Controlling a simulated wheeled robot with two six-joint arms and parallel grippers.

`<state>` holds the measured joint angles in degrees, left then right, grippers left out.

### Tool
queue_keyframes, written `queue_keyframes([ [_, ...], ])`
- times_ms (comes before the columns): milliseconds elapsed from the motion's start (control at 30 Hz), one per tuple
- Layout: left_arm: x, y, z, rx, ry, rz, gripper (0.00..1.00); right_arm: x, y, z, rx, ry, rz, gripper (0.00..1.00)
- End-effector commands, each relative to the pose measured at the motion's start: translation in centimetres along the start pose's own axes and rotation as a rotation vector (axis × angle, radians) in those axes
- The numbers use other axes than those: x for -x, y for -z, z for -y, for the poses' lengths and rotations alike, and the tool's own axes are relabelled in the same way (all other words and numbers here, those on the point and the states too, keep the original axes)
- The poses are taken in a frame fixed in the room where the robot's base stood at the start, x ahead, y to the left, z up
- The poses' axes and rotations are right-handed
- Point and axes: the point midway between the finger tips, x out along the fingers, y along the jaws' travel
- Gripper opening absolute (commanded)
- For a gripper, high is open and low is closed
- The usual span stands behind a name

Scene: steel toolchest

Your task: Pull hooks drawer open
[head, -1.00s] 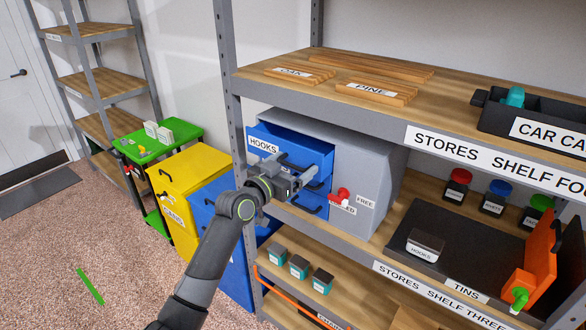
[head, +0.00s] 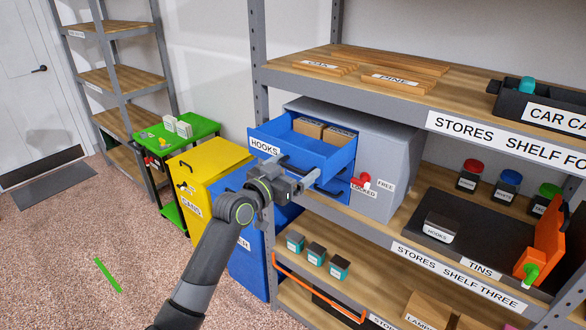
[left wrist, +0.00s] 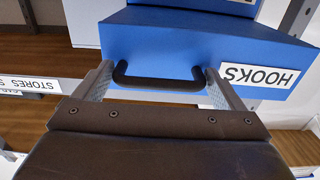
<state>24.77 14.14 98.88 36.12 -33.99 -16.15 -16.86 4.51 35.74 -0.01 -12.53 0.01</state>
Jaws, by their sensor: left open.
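The blue hooks drawer (head: 300,150) of the grey cabinet (head: 385,150) stands pulled out, with brown boxes (head: 322,130) showing inside. Its front carries the HOOKS label (head: 264,147), which also shows upside down in the left wrist view (left wrist: 260,77). My left gripper (head: 297,172) is open at the drawer front. In the left wrist view the black bar handle (left wrist: 158,84) lies between the two spread fingers, which are not closed on it. In the head view the gripper partly hides the handle. My right gripper is not in view.
A red lock knob (head: 362,181) sits on the cabinet beside FREE and LOCKED labels. Another blue drawer (head: 338,190) is below, closed. Shelf uprights (head: 260,100) stand close to the left.

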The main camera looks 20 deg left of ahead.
Motion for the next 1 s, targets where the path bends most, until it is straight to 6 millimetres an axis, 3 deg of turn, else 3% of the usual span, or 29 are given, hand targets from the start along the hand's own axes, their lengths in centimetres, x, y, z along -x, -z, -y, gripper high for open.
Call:
queue_keyframes([
  [300,0.1,0.0,0.0,0.0,0.0,0.0,1.0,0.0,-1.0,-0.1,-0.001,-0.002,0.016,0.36],
  [467,1.2,-0.1,0.1,-0.002,0.001,-0.001,1.0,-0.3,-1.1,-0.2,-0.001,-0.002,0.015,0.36],
  [1000,11.4,-0.3,0.1,-0.007,0.001,0.002,1.0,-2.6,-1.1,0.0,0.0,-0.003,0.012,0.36],
])
